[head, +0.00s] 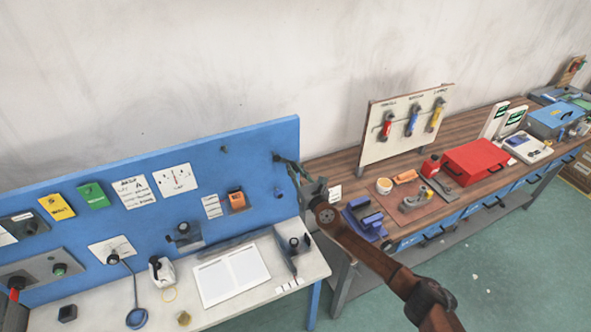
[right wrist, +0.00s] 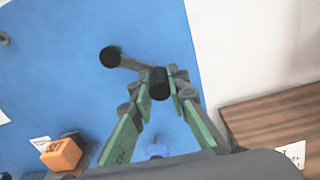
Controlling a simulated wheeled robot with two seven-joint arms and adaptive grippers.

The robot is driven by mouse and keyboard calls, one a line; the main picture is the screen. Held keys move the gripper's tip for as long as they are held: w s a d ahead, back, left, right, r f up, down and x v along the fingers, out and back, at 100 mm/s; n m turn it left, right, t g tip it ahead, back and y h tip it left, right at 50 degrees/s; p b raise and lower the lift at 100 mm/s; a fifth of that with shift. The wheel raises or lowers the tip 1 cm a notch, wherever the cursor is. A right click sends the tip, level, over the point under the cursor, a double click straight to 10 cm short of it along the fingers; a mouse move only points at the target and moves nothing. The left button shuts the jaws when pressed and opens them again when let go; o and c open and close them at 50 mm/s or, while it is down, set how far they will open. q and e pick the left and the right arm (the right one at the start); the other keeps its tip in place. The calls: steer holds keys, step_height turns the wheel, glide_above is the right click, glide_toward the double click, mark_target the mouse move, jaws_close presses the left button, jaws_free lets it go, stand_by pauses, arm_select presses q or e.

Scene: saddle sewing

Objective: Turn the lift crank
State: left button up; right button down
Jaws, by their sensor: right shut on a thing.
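The lift crank (right wrist: 111,56) is on the blue upright panel, with a dark round hub and a short grey arm leading to a black handle (right wrist: 160,78). In the head view, the crank (head: 276,156) is small and partly hidden near the panel's right edge. My right gripper (head: 285,162) reaches up to it from the lower right. In the right wrist view, the green fingers of my right gripper (right wrist: 164,86) are shut on the black handle, one on each side. My left gripper is not in view.
The blue panel (head: 255,140) also bears an orange box (head: 236,200), cards and knobs. To the right, a wooden bench (head: 345,178) carries a tool board (head: 375,150) and a red toolbox (head: 478,160).

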steer(key=c, duration=1.8)
jaws_free()
steer(key=shift+c, duration=0.2)
steer(key=v, duration=1.2)
